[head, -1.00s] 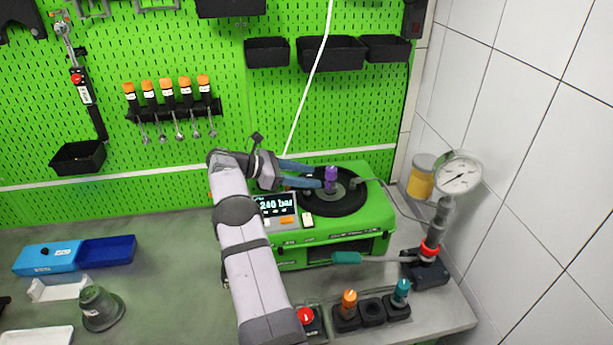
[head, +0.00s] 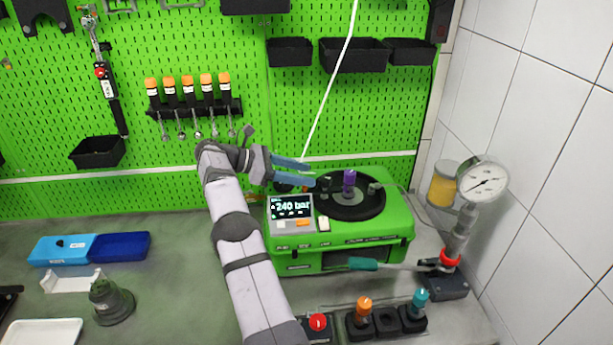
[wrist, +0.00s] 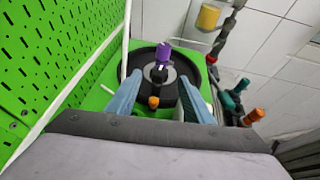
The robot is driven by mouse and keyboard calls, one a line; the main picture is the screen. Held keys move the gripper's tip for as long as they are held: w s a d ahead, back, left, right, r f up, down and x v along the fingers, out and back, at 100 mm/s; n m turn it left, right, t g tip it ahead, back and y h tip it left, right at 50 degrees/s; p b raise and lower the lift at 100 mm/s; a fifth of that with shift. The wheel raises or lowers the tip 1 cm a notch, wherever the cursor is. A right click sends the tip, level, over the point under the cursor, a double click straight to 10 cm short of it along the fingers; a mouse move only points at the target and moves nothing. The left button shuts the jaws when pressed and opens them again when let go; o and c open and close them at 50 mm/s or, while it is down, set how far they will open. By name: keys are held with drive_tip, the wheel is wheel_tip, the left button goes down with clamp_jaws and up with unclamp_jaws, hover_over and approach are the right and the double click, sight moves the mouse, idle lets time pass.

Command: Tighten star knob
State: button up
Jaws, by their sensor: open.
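A purple knob (head: 349,180) stands upright at the middle of the black round plate (head: 370,205) on the green pump unit (head: 400,222). It also shows in the wrist view (wrist: 163,52), beyond my fingertips. My gripper (head: 310,174) has two blue fingers, spread open and empty. It is to the left of the purple knob, with a clear gap between them. In the wrist view my gripper (wrist: 161,78) points toward the knob, and a small orange-tipped part (wrist: 153,102) shows between the fingers. I cannot make out a star shape on the knob.
Orange (head: 364,306) and teal (head: 420,298) knobs stand in front. The green pegboard (head: 230,60) is close behind my gripper.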

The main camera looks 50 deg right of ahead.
idle(0.3)
drive_tip(key=s+d+r+n+g+h+p, duration=0.1)
drive_tip(key=s+d+r+h+p, duration=0.1)
drive_tip(key=s+r, duration=0.85)
drive_tip(key=s+d+r+n+g+h+p, duration=0.1)
drive_tip(key=s+d+r+h, duration=0.15)
drive_tip(key=s+r, duration=0.75)
drive_tip(key=w+a+f+n+t, duration=0.2)
drive_tip(key=w+f+n+t, duration=0.1)
drive_tip(key=f, duration=0.4)
drive_tip(key=w+a+f+n+t+y, duration=0.1)
drive_tip(key=w+a+f+n+t, duration=0.1)
drive_tip(key=w+f+t, duration=0.4)
drive_tip(key=w+a+f+n+t+y, duration=0.1)
drive_tip(key=w+a+f+n+t, duration=0.1)
drive_tip(key=w+f+n+t, duration=0.2)
drive_tip(key=shift+w+f+t, duration=0.2)
drive_tip(key=shift+w+f, duration=0.05)
drive_tip(key=shift+f, duration=0.35)
drive_tip(key=shift+w+f+t, duration=0.2)
drive_tip(key=shift+f, duration=0.45)
drive_tip(key=shift+w+f+t, duration=0.2)
drive_tip(key=shift+w+f, duration=0.05)
drive_tip(key=shift+f, duration=0.35)
drive_tip(key=shift+d, duration=0.1)
